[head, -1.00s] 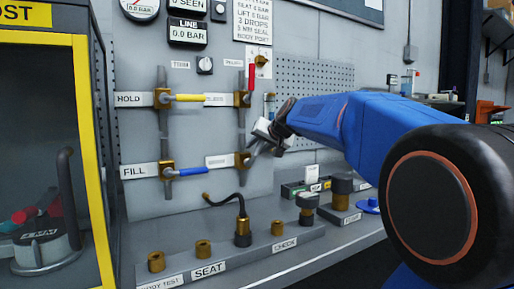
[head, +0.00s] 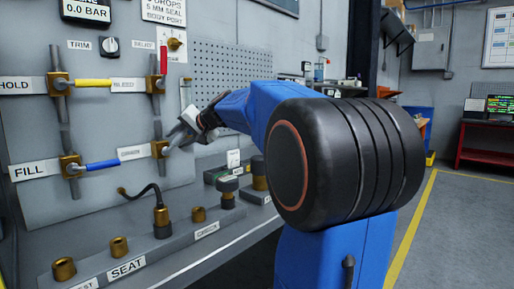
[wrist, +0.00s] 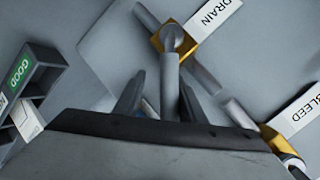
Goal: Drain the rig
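The drain valve (head: 160,149) is a brass body on the lower right of the grey panel, with a grey lever reaching toward my gripper (head: 183,130). In the wrist view its brass body (wrist: 168,42) sits beside the DRAIN label (wrist: 214,27). The lever (wrist: 170,85) runs down between my two fingers (wrist: 160,95). The fingers stand apart, with a gap visible at the left of the lever; the lever's end is hidden. The BLEED label (wrist: 300,112) marks another brass valve (wrist: 275,138). A display (head: 87,10) reads 0.0 BAR.
The fill valve's blue lever (head: 102,165) and the hold valve's yellow lever (head: 93,82) lie level. A red lever (head: 163,58) stands upright above the drain valve. A fixture rail (head: 160,230) with brass fittings and a curved hose runs below. Open floor is at right.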

